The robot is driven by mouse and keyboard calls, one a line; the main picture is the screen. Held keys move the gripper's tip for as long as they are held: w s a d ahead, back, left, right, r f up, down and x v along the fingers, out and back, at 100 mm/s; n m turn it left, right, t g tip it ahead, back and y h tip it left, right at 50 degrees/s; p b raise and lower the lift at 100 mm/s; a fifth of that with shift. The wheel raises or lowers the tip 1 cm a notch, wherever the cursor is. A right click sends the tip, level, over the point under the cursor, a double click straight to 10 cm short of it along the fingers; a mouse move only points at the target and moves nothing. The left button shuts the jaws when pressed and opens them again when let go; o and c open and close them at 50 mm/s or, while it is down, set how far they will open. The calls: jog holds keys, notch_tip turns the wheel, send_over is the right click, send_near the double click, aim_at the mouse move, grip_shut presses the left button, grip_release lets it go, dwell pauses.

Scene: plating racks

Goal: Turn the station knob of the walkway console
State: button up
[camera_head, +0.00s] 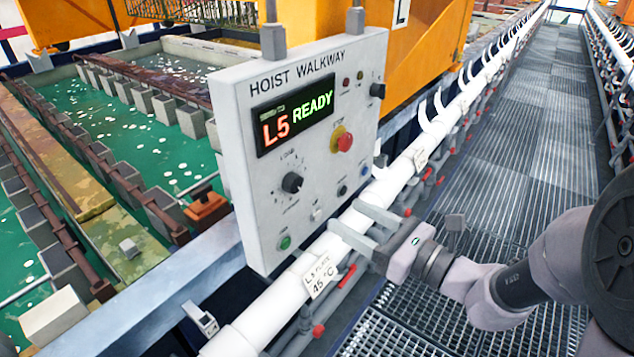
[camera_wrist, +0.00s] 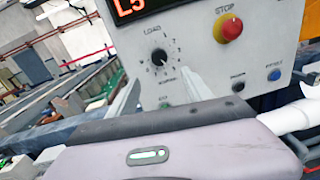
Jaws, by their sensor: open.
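The walkway console (camera_head: 225,85) is a pale grey upright panel headed "HOIST WALKWAY", with a display reading "L5 READY". A black knob (camera_head: 292,182) with a dial of marks sits below the display. In the wrist view the same knob (camera_wrist: 159,57) has "LOAD" printed above it; the label under it is too blurred to read. I take it as the station knob. My gripper (camera_head: 345,216) is open and empty, to the right of and below the knob, near the console's lower right edge. It is apart from the knob. Its body fills the bottom of the wrist view.
A red stop button (camera_head: 345,142) on yellow, a second black knob (camera_head: 377,90) and a green button (camera_head: 285,242) are also on the panel. A white pipe (camera_head: 250,325) with a hanging tag runs below my gripper. Green tanks lie left; the grated walkway (camera_head: 510,145) is clear.

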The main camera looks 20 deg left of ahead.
aim_at(297, 187)
jog(key=x, duration=1.3)
jog(key=shift+b, duration=0.4)
grip_shut()
